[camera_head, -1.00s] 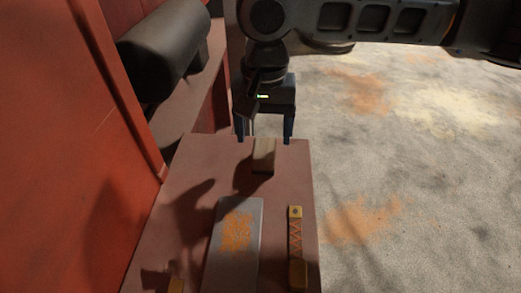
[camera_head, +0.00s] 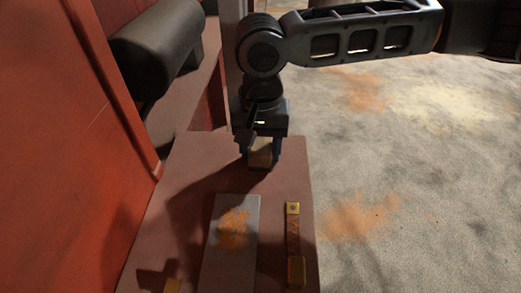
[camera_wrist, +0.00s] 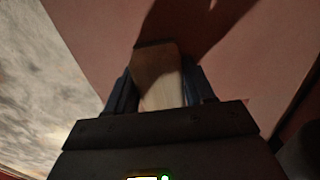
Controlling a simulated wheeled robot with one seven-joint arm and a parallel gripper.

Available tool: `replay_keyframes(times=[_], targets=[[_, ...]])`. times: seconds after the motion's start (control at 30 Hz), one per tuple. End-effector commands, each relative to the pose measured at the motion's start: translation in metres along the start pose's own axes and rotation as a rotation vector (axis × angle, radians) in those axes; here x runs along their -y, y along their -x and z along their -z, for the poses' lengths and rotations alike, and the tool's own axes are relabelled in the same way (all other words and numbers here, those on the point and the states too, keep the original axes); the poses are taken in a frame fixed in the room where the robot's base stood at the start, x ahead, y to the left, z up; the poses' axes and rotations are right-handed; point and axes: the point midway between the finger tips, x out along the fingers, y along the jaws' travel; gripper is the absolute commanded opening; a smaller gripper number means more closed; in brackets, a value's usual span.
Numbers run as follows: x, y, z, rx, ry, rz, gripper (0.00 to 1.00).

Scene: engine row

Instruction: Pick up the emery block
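The emery block, a small tan block (camera_head: 261,158), is near the far end of the reddish-brown bench top (camera_head: 190,165). My gripper (camera_head: 261,160) reaches down over it with one finger on each side. In the wrist view the block (camera_wrist: 158,78) sits between the two dark blue fingers (camera_wrist: 160,90), which are close against its sides. The fingers look shut on it. The block seems to be at the bench top; any gap beneath it is hidden.
A grey flat plate (camera_head: 219,265) with an orange patch lies nearer on the bench. Right of it is a narrow tool with yellow ends (camera_head: 295,270). A red wall (camera_head: 60,150) bounds the left.

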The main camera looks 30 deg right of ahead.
Motion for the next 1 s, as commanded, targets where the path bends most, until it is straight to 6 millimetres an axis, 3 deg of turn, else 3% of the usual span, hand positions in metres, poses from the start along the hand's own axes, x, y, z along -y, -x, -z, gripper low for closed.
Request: replay_keyframes(times=[0.33,0.67,0.93,1.0], targets=[[0.000,0.000,0.000,0.000,0.000,0.000,0.20],[0.000,0.004,0.000,0.000,0.000,0.001,0.20],[0.001,0.040,0.000,0.000,0.001,0.003,0.20],[-0.013,0.049,0.006,0.001,-0.005,0.003,0.20]])
